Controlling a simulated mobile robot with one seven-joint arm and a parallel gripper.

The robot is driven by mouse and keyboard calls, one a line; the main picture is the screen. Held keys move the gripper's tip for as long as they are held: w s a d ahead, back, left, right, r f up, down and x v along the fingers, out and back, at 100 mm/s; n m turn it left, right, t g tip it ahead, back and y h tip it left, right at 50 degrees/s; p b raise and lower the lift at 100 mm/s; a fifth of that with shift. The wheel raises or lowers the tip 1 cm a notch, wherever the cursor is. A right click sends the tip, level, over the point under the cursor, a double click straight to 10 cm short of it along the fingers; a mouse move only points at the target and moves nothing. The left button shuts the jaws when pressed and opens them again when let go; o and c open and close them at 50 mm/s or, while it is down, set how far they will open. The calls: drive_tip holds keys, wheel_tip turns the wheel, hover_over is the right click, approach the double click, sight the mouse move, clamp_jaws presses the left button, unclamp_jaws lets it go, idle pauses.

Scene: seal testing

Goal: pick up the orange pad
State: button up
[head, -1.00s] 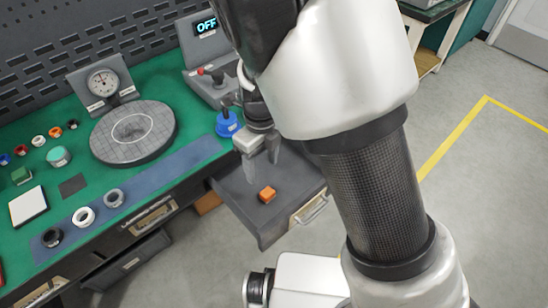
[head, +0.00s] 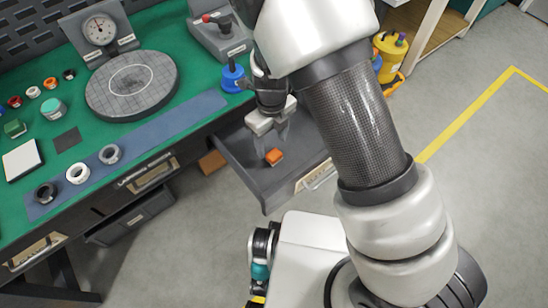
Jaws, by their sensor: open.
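The orange pad (head: 274,157) is a small orange block lying in the open grey drawer (head: 249,178) under the bench. My gripper (head: 274,146) points down over the drawer, with its fingers open close to the pad. One finger is just left of the pad and the other is at its upper right in the picture. I cannot tell whether the fingers touch the pad or how high their tips are above the drawer floor.
The green bench (head: 190,110) holds a round grey plate (head: 131,86) with a dial gauge (head: 99,31), a blue weight-like object (head: 232,79), and several rings. A lower drawer (head: 133,219) is partly open. The drawer walls surround the pad.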

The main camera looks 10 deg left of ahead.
sight(274, 154)
drive_tip(key=f, duration=0.1)
drive_tip(key=f+b, duration=0.1)
drive_tip(key=f, duration=0.1)
drive_tip(key=f+b, duration=0.1)
drive_tip(key=f, duration=0.1)
drive_tip(key=shift+d+f, duration=0.2)
drive_tip(key=shift+d, duration=0.1)
drive_tip(key=shift+r, duration=0.1)
drive_tip(key=c, duration=1.1)
